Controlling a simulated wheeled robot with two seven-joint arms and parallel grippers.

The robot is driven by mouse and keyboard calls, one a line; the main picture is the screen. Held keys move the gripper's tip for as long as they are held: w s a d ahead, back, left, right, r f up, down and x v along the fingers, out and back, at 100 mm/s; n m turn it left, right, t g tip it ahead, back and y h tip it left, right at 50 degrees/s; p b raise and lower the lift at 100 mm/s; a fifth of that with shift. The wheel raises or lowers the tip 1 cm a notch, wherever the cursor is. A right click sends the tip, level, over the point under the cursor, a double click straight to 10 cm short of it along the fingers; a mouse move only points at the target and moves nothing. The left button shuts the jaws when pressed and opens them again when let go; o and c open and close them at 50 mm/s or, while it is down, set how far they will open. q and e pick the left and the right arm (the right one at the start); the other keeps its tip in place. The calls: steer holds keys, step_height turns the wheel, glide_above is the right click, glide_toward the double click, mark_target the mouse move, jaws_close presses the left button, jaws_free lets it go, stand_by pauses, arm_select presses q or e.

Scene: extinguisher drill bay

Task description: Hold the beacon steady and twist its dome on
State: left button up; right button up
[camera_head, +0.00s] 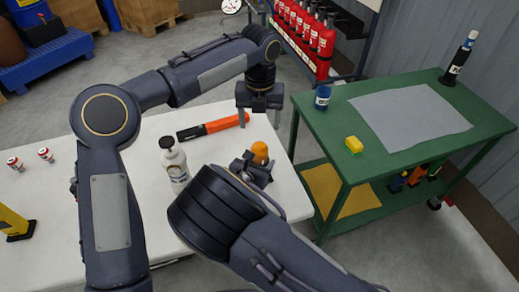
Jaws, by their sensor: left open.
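The beacon's orange dome (260,149) shows near the right edge of the white table; the body below it is mostly hidden by my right gripper. My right gripper (252,168) reaches in from below right, with its fingers at the beacon just under the dome. Whether it is shut on the body cannot be told. My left gripper (267,123) points down above the dome, open, its two fingers wide apart with nothing between them. It looks clear of the dome. How the dome sits on the body is hidden.
A white bottle (174,164) and an orange-and-black torch-like tool (213,127) are on the white table (140,133) close by. A green cart (312,128) stands at right, with a blue can (322,97) and yellow block (354,145). Red extinguishers (325,48) hang behind.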

mark_target(260, 144)
arm_select(q)
step_height(260, 144, down, 12)
steer(key=shift+r, duration=0.1)
stand_by(0.4)
steer(key=shift+c, duration=0.2)
steer(key=c, duration=1)
steer(key=shift+o, duration=0.2)
